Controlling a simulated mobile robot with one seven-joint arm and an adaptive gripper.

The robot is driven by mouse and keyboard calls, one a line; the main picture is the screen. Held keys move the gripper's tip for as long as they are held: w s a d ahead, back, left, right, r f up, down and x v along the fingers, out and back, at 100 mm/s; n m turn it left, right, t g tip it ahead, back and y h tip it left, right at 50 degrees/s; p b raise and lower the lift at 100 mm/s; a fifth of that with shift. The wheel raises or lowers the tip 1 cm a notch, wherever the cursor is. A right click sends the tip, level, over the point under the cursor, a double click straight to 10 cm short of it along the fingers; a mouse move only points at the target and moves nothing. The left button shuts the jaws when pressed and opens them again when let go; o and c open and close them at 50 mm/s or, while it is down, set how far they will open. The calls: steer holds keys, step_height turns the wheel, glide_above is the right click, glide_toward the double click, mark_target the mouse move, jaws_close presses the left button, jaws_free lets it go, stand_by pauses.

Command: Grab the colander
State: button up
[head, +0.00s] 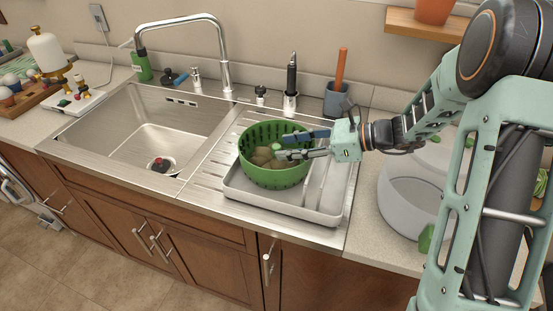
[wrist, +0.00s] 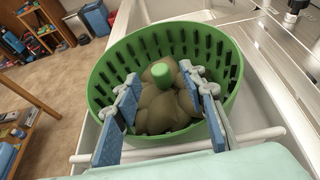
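The green colander (head: 265,175) stands upright in a light tray (head: 298,212) on the sink's drainboard. It holds brown, potato-like lumps (wrist: 158,112) and a small green cylindrical thing (wrist: 185,72). In the wrist view the colander (wrist: 108,68) fills the middle, with slots around its wall. My gripper (head: 284,146) reaches in from the right over the colander. Its two blue-padded fingers (wrist: 165,100) are spread wide, with the lumps and the cylinder seen between them. I cannot tell whether the fingers touch the colander or its contents. The near rim is partly hidden by the fingers.
A grey holder (head: 336,100) with an orange-handled tool stands behind the tray. A large pale round container (head: 412,195) stands to the right, near my arm.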

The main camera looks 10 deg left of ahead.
steer(key=shift+x, duration=1.05)
jaws_close()
